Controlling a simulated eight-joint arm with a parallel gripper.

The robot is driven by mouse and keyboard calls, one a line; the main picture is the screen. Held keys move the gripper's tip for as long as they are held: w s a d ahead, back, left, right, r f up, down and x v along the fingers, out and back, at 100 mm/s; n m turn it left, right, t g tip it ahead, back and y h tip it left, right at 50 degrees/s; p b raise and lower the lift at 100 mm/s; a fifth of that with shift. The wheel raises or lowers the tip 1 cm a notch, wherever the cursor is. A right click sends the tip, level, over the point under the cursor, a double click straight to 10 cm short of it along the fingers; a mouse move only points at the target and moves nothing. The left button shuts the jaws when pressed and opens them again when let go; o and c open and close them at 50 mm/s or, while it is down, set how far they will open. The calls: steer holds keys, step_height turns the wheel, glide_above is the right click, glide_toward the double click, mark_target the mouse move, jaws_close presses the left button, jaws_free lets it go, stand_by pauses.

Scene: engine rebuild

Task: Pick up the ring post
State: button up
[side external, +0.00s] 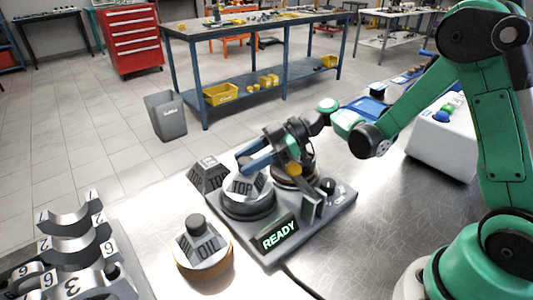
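My gripper (283,184) is low over the dark station (325,221) with the READY display. Its fingers look apart, one reaching left toward a TOP-marked block and one pointing down near the station's right side. I cannot tell if either finger touches anything. The TOP-marked light block (243,186) sits on a round dark base at the station's left. A second round base (292,181) lies behind and partly under my gripper, mostly hidden. I cannot tell for certain which piece is the ring post.
An OIL-marked container (202,250) with a dark knob stands at front. Another TOP-marked block (208,174) is behind the left base. Numbered metal engine parts (77,245) fill the front left. A white box (441,139) with coloured buttons is at right. Bare metal table (375,235) lies right of the station.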

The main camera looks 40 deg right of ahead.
jaws_close()
stand_by(1.0)
